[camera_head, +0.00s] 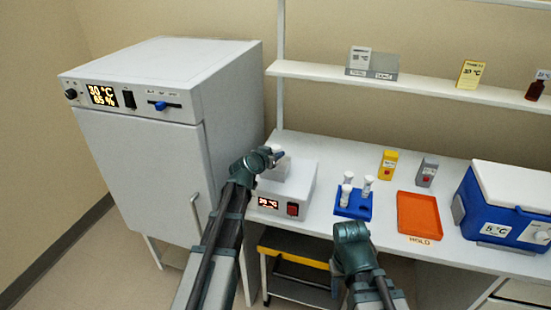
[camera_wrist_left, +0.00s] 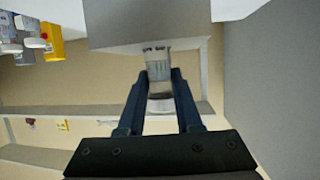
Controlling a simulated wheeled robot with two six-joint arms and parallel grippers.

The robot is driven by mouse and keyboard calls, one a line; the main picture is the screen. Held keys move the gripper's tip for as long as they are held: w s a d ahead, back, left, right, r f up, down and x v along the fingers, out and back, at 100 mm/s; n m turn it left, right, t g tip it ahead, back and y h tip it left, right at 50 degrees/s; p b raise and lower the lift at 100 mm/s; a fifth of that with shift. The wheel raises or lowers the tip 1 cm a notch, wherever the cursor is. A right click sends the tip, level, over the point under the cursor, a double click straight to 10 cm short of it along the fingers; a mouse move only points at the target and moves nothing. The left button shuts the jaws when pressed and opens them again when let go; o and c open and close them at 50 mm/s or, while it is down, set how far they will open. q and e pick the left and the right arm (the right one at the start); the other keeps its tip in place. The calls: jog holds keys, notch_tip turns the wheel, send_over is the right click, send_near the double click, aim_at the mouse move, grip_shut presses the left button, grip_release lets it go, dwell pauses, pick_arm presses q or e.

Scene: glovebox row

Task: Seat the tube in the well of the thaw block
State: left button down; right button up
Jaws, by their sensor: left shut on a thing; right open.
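The thaw block (camera_head: 272,170) is a pale block on top of a white unit (camera_head: 300,175) with a red display and a red switch. In the left wrist view, which is upside down, the block shows as a grey face (camera_wrist_left: 150,22). My left gripper (camera_head: 274,155) is at the block. It is shut on a clear tube (camera_wrist_left: 158,88), which sits between the fingers (camera_wrist_left: 158,75). The tube's far end meets the block's edge; I cannot tell how deep it sits in the well. My right gripper (camera_head: 350,232) is open and empty, low in front of the bench.
A blue rack (camera_head: 353,210) with three white tubes stands right of the unit. An orange tray (camera_head: 419,212), yellow and grey boxes and a blue cooler (camera_head: 495,215) are further right. A large white incubator (camera_head: 150,130) stands left. A shelf (camera_head: 400,82) runs above the bench.

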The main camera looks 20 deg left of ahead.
pick_arm(q)
jog(key=shift+f, duration=0.1)
jog(key=c, duration=0.6)
grip_release()
jog(key=shift+r, duration=0.2)
jog(key=p+v, duration=0.4)
jog(key=v, duration=0.8)
